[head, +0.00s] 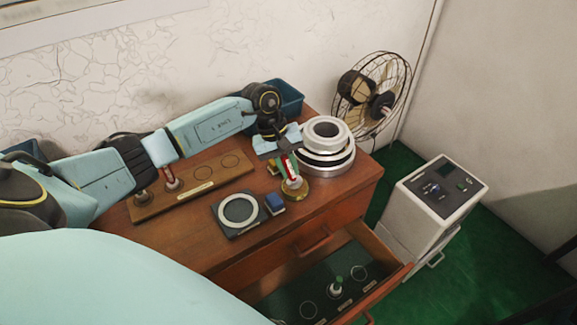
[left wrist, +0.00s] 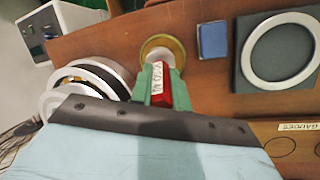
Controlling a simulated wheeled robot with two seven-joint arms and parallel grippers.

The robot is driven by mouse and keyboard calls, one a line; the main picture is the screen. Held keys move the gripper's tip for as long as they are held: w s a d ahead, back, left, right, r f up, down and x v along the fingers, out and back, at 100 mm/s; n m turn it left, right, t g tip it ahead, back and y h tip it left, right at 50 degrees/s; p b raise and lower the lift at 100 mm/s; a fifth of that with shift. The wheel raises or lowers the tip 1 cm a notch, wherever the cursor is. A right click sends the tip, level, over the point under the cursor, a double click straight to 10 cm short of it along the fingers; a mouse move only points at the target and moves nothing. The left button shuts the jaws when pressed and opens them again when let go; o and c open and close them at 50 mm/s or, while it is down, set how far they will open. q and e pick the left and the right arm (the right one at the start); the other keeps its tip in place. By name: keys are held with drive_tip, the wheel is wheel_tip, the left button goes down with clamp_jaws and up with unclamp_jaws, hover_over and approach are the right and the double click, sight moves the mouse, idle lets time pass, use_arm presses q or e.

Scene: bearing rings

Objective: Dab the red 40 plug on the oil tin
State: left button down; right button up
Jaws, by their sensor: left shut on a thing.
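My left gripper (head: 288,168) is shut on the red plug (left wrist: 161,84), whose white label shows between the green fingers in the left wrist view (left wrist: 162,90). It points down at the round brass oil tin (head: 295,189), near the table's right front edge. The tin's rim shows just beyond the plug in the left wrist view (left wrist: 177,48). The plug's lower end is at or over the tin's opening; I cannot tell whether it touches. The fingers hide part of the plug. My right gripper is not in view.
A wooden gauge rack (head: 203,189) lies left, with other plugs in it. A dark plate with a pale ring (head: 239,210) and a blue block (head: 274,203) sit left of the tin. Stacked pale rings (head: 326,134) stand close behind it. A drawer (head: 333,283) is open below.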

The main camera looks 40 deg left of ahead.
use_arm(q)
drive_tip(key=shift+s+f+b, duration=0.1)
drive_tip(key=shift+f+b, duration=0.05)
drive_tip(key=shift+b, duration=0.25)
idle(1.5)
drive_tip(key=shift+r+p, duration=1.5)
drive_tip(key=shift+r, duration=2.15)
